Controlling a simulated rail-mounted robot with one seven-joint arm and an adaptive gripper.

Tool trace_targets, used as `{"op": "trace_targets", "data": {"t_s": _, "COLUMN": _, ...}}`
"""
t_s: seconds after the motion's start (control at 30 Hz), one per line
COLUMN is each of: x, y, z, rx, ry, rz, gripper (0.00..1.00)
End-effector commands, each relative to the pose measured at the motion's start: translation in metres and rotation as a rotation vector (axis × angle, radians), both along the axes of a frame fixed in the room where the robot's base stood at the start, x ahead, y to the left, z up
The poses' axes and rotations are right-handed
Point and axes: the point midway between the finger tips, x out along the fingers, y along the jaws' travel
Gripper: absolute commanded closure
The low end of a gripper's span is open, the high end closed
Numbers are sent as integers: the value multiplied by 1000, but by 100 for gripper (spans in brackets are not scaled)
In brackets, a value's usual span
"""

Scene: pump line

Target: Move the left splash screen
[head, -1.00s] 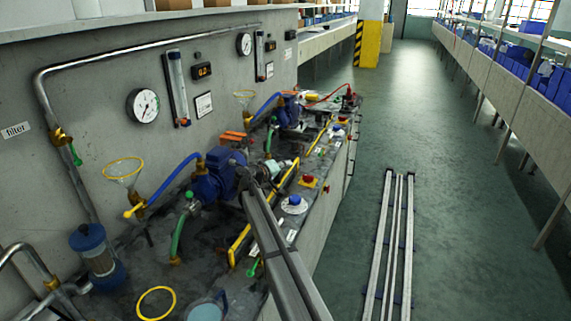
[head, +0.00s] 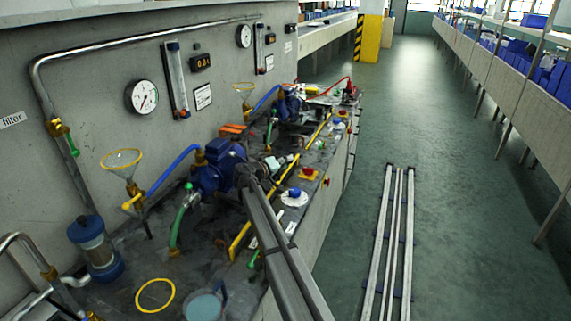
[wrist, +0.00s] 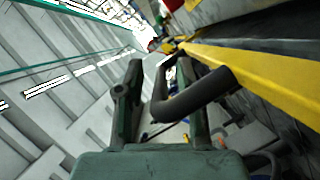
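In the head view, a yellow-edged strip (head: 240,241), which I take to be the left splash screen, runs along the front of the bench. My arm crosses it and hides its middle. In the wrist view, a broad yellow bar (wrist: 262,75) runs down the right side. A dark curved handle (wrist: 192,100) stands beside it. My gripper (wrist: 163,85) has its two fingers apart. Part of the handle shows between them, and its bend crosses in front of the right finger. I cannot tell whether either finger touches it. In the head view, my fingertips are too small to make out.
A blue pump (head: 217,168) with hoses stands behind the strip. A yellow ring (head: 155,295) lies on the bench, near a blue-capped filter (head: 97,248). A blue button (head: 294,192) and a red button (head: 308,172) sit at the front edge. The floor by the rails (head: 388,245) is clear.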

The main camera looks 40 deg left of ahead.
Motion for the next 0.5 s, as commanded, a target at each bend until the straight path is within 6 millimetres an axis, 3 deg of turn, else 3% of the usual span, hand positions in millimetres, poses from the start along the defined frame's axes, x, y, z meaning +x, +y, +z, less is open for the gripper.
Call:
{"op": "trace_targets", "data": {"t_s": 0.17, "x": -17, "y": -1, "z": 4, "rx": 0, "ry": 0, "rz": 2, "gripper": 63}}
{"op": "trace_targets", "data": {"t_s": 0.5, "x": -80, "y": -1, "z": 17, "rx": 0, "ry": 0, "rz": 1, "gripper": 63}}
